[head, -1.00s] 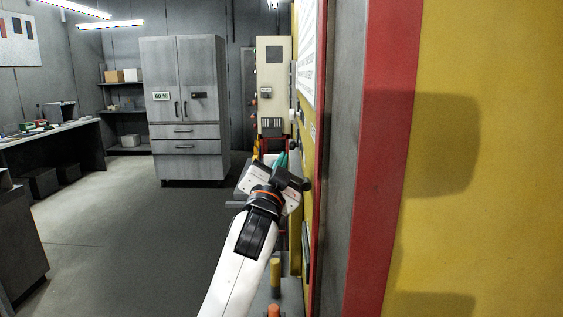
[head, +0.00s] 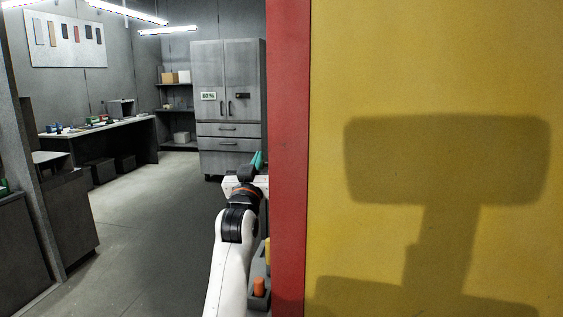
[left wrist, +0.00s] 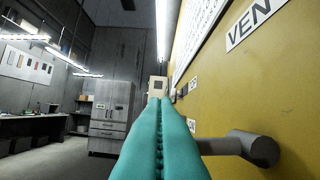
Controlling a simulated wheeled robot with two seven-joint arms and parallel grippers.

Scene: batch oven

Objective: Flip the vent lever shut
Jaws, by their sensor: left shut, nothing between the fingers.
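The vent lever (left wrist: 255,148) shows in the left wrist view as a thick grey cylinder at the lower right, with a thinner grey bar running left from it. It sits on the yellow panel (left wrist: 265,90) below a sign that reads "VEN", cut off by the frame edge. My left gripper (left wrist: 157,103) has its teal fingers shut together and empty, just left of the lever. The bar's left end is hidden behind the fingers; I cannot tell whether they touch. In the head view my left gripper (head: 257,160) is partly hidden by the red edge, and the lever is not visible.
The red edge (head: 287,150) and a large yellow surface (head: 430,80) fill the head view's right side, close by. A grey cabinet (head: 228,100) stands at the back, a workbench (head: 130,125) at the left. Floor between them is clear.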

